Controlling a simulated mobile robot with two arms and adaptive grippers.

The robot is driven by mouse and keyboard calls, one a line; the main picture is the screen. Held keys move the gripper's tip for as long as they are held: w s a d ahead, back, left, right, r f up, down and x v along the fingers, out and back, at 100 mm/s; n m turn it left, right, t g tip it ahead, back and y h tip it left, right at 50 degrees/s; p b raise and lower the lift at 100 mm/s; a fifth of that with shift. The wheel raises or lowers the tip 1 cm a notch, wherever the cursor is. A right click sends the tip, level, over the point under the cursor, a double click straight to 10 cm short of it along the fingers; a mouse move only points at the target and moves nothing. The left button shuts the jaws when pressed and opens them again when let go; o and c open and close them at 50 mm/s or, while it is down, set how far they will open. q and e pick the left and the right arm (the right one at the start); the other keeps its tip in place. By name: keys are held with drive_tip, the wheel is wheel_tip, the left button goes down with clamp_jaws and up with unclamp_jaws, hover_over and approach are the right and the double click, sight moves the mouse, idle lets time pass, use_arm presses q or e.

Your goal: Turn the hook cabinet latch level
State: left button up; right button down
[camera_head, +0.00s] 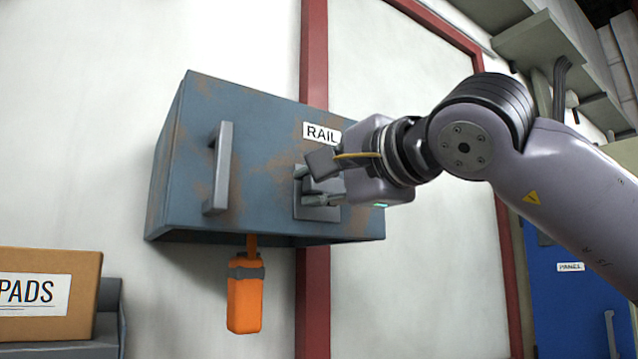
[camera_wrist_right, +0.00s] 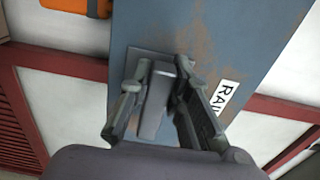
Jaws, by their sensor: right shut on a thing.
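The cabinet (camera_head: 265,125) is a worn blue-grey box on the wall with a "RAIL" label and a vertical bar handle (camera_head: 220,167) on its left. It also fills the middle of the right wrist view (camera_wrist_right: 215,45). The latch is a grey lever on a square plate (camera_head: 317,213) at the right of the cabinet front. The lever (camera_wrist_right: 153,103) shows between my right gripper's fingers in the right wrist view. My right gripper (camera_head: 318,180) is shut on the latch lever. In the head view the fingers hide much of the lever, so its exact angle is unclear. My left gripper is not in view.
An orange pendant (camera_head: 245,300) hangs below the cabinet. A cardboard box labelled "PADS" (camera_head: 50,295) sits at the lower left. Red posts (camera_head: 314,60) frame the wall, and a blue panel door (camera_head: 570,290) stands at the right.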

drive_tip(key=shift+a+f, duration=0.1)
drive_tip(key=shift+f, duration=0.05)
drive_tip(key=c, duration=1.5)
unclamp_jaws()
drive_tip(key=v, duration=1.2)
